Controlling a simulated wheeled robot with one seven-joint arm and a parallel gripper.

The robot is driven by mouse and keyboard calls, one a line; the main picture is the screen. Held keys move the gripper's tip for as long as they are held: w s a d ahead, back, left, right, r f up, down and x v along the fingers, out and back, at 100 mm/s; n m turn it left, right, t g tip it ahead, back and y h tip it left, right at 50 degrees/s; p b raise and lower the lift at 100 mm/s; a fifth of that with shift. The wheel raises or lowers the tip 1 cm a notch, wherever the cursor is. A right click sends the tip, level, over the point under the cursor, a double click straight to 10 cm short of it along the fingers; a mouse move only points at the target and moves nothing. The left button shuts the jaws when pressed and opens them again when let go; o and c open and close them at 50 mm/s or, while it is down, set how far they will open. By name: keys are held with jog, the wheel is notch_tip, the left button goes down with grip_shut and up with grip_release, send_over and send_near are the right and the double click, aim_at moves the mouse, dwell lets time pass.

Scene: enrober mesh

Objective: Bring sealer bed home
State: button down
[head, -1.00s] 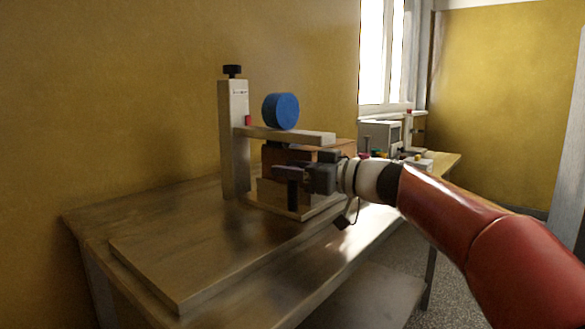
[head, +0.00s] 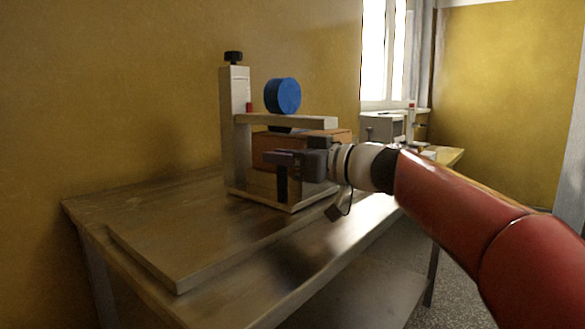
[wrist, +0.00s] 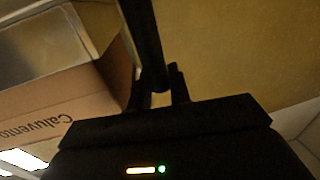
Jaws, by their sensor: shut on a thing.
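The sealer stands on the metal table, with an upright post (head: 237,130), a black knob on top, a level arm (head: 290,121) and a blue roll (head: 283,96) above it. Low under the arm is the sealer bed (head: 262,184), partly hidden by my gripper. A brown carton (head: 300,146) sits above the bed; its printed side also shows in the wrist view (wrist: 60,108). My gripper (head: 280,160) is in front of the carton, shut on a dark upright handle (head: 282,185). In the wrist view a dark bar (wrist: 143,40) runs between the fingers (wrist: 157,90).
The metal table (head: 140,205) carries a raised flat plate (head: 175,250), bare at the front left. A yellow wall stands close behind. A second table with a grey machine (head: 380,128) and small items is at the back right. A lower shelf is under the table.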

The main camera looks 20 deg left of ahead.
jog(key=s+a+b, duration=0.3)
jog(key=s, duration=0.4)
jog(key=s+a+b, duration=0.3)
jog(key=s, duration=0.4)
jog(key=s+a+b, duration=0.3)
jog(key=s+b, duration=0.1)
jog(key=s, duration=0.4)
jog(key=shift+s, duration=0.1)
jog(key=c, duration=1.3)
grip_release()
jog(key=shift+a, duration=0.1)
jog(key=shift+d, duration=0.3)
jog(key=b+v, duration=0.2)
jog(key=v, duration=0.5)
jog(key=shift+d, duration=0.15)
